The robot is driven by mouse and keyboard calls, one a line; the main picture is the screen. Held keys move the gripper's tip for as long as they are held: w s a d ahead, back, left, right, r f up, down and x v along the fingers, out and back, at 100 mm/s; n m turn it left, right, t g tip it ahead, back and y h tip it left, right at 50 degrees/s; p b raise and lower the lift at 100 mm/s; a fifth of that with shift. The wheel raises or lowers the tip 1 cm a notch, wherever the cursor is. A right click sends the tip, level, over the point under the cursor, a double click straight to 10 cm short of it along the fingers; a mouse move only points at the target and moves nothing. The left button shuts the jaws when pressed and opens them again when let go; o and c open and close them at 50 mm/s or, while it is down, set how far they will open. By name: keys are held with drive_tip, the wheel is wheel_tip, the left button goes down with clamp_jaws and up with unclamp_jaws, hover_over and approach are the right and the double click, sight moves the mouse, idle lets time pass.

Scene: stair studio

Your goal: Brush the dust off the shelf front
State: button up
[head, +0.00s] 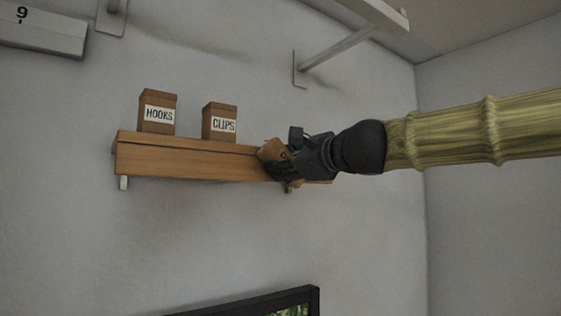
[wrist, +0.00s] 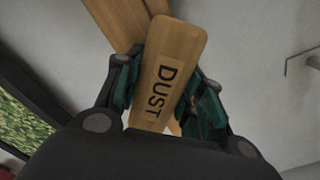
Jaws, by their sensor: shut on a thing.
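A wooden wall shelf (head: 190,160) with a wide front face is mounted on the wall. My gripper (head: 282,170) is at the right part of the shelf front in the head view. In the wrist view my gripper (wrist: 165,95) is shut on a wooden block marked DUST (wrist: 175,60), the dust brush. In the head view a small part of the brush (head: 270,151) shows against the shelf's edge. Its bristles are hidden, and I cannot tell whether they touch the shelf. The shelf (wrist: 115,22) also shows behind the brush in the wrist view. No dust can be made out.
A HOOKS box (head: 157,112) and a CLIPS box (head: 220,122) stand on the shelf. A wall bracket (head: 340,50) is above right. A dark-framed picture (head: 270,303) hangs below. A block marked 9 (head: 40,30) is at upper left.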

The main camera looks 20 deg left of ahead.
drive_tip(key=shift+w+d+p, duration=0.35)
drive_tip(key=shift+w+d, duration=0.15)
drive_tip(key=shift+w, duration=0.25)
drive_tip(key=shift+w+d+p, duration=0.35)
drive_tip(key=shift+w+d, duration=0.15)
drive_tip(key=shift+w, duration=0.25)
drive_tip(key=shift+s, duration=0.1)
drive_tip(key=shift+s+a+b, duration=0.6)
drive_tip(key=shift+s+a, duration=0.55)
drive_tip(key=shift+s, duration=0.3)
drive_tip(key=shift+s+a+b, duration=0.55)
drive_tip(key=shift+s+a, duration=0.6)
drive_tip(key=shift+s, duration=0.3)
drive_tip(key=shift+d, duration=0.1)
drive_tip(key=shift+v, duration=2.9)
drive_tip(key=shift+p+v, duration=0.35)
drive_tip(key=shift+v, duration=1.15)
